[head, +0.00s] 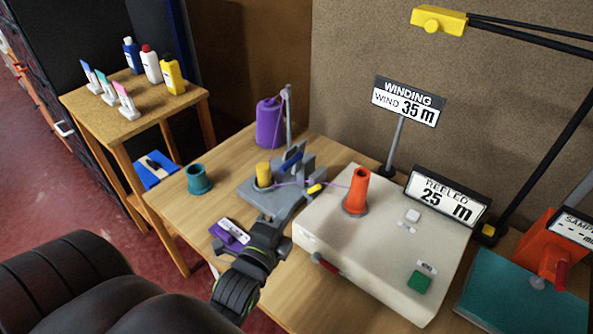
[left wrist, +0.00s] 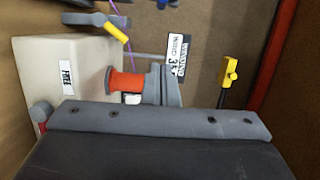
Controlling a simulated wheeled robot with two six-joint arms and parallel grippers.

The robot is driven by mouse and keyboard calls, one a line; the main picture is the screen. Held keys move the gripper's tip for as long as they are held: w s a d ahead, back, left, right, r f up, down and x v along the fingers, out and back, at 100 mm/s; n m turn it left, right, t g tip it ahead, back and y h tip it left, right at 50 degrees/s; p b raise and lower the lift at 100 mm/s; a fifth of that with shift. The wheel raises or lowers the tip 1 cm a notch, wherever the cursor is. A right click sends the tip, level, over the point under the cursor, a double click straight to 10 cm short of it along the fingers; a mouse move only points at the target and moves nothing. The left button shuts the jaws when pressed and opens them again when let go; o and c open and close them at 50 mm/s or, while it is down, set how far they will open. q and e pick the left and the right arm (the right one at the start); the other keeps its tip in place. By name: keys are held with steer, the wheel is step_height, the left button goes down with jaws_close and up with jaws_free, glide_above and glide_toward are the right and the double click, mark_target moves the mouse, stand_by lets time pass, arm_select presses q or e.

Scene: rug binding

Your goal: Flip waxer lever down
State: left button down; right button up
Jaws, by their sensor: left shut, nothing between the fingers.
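The grey waxer (head: 272,205) stands on the table, with a yellow wax plug (head: 264,174) on it. A yellow-tipped lever (head: 315,188) points out at its right side; I cannot tell its exact tilt. In the left wrist view a yellow-tipped grey arm (left wrist: 117,32) shows at the top. A purple thread runs past the waxer to the orange cone (head: 357,190). My left gripper (head: 281,217) is shut and empty, in front of the waxer; its grey tips partly blend with the base. In the left wrist view its fingers (left wrist: 163,80) are together. My right gripper is not in view.
The cream winder box (head: 330,235) stands close on the right, with a green button (head: 419,281). A purple thread cone (head: 269,122) and pole stand behind. A teal cup (head: 199,178) and a purple object (head: 229,233) lie left. A sign (head: 408,100) stands behind.

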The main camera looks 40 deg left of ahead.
mark_target(290, 166)
arm_select(q)
steer(key=w+a, duration=0.5)
steer(key=w, duration=0.5)
steer(key=shift+a, duration=0.35)
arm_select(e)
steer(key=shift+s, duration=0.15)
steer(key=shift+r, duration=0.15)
arm_select(q)
steer(key=shift+a+r+n+p, duration=0.1)
steer(key=shift+a+n+p, duration=0.2)
steer(key=shift+p, duration=0.25)
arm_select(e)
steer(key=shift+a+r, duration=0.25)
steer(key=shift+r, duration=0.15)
